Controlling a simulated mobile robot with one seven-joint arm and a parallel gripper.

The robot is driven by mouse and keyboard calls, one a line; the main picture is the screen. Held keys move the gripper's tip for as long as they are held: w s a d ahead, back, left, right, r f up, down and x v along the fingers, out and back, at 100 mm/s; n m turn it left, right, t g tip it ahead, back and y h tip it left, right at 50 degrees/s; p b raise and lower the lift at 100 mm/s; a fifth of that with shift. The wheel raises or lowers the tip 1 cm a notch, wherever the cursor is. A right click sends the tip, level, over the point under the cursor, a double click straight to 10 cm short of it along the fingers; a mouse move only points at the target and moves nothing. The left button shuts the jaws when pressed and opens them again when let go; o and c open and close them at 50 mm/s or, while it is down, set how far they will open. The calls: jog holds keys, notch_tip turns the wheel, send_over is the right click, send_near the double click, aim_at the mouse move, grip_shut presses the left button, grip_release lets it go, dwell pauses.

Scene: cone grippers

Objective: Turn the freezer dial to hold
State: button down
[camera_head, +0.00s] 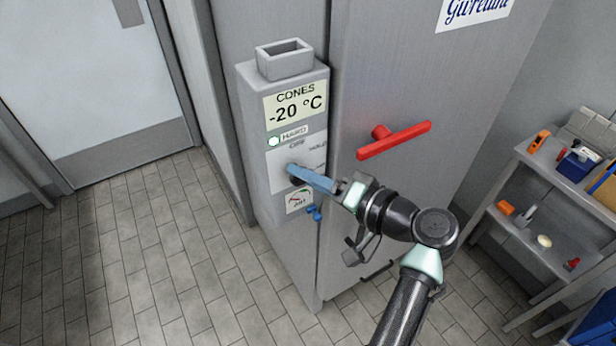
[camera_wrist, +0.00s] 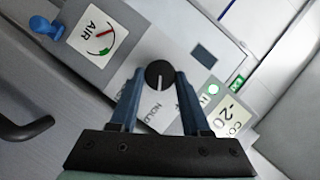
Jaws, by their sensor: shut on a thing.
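In the wrist view the freezer dial (camera_wrist: 159,74) is a round black knob with a white pointer line, set on a pale plate. My gripper (camera_wrist: 160,78) has one blue finger on each side of the knob and is shut on it. The pointer line runs toward the lettering HOLD (camera_wrist: 156,109), as near as I can tell; my right finger covers part of the plate. In the head view the blue fingers of my gripper (camera_head: 293,170) reach the control box (camera_head: 263,205) and hide most of the dial. OFF and HOLD lettering shows above them.
The box also has a -20 °C display (camera_head: 295,108), a green lamp (camera_head: 273,141), an AIR gauge (camera_head: 299,200) and a blue valve (camera_head: 314,213). A red door handle (camera_head: 394,140) juts out to the right. A shelf (camera_head: 540,235) stands far right. Floor at left is clear.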

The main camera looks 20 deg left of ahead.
dwell(0.4)
jog(key=shift+c, duration=2)
grip_release()
jog(key=b+v, duration=0.3)
jog(key=v, duration=1)
jog(key=shift+w, duration=0.15)
